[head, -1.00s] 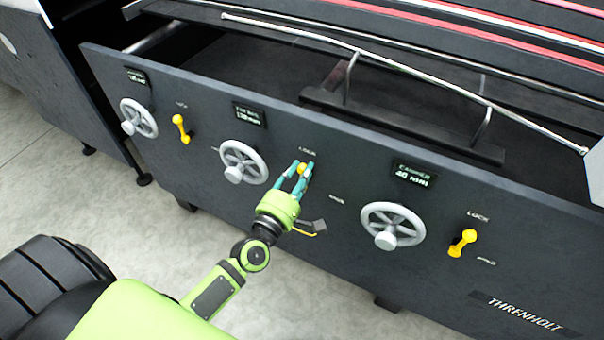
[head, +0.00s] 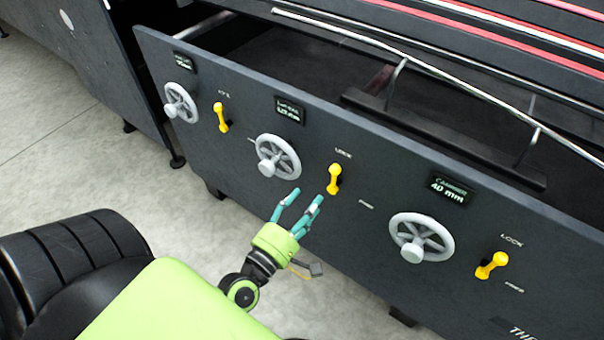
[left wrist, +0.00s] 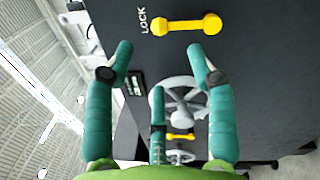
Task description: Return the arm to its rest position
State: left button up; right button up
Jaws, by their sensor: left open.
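My left gripper (head: 298,212) has teal fingers and a green palm. It is open and empty, in front of the dark machine panel (head: 300,165), below and left of the middle yellow lock lever (head: 334,180). A gap shows between the fingers and that lever. In the left wrist view the same lever (left wrist: 183,25) lies beyond the spread fingertips (left wrist: 163,62), beside the word LOCK. My right gripper is not in view.
Grey handwheels stick out of the panel at left (head: 181,103), middle (head: 278,158) and right (head: 421,239). Other yellow levers stand at left (head: 222,115) and right (head: 491,265). Pale floor (head: 190,215) lies free before the panel.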

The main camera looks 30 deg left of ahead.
pick_arm(q)
jog(key=shift+s, duration=0.75)
jog(key=s+f+m+g+p, duration=0.45)
jog(key=f+m, duration=0.35)
jog(key=f, duration=0.5)
jog(key=s+f+m+g+p, duration=0.3)
jog(key=s+f+m+g, duration=0.3)
jog(key=f, duration=0.6)
jog(key=s+f+m+g+p, duration=0.1)
jog(key=s+f+m+g, duration=0.2)
jog(key=s, duration=0.6)
jog(key=s+f+m+g+p, duration=0.2)
jog(key=s+f+m+g, duration=0.2)
jog(key=s, duration=0.5)
notch_tip(320, 180, down, 2)
jog(key=m, duration=0.3)
jog(key=shift+s+f+m+y, duration=0.25)
jog(key=shift+s+m+y, duration=0.05)
jog(key=shift+s, duration=0.05)
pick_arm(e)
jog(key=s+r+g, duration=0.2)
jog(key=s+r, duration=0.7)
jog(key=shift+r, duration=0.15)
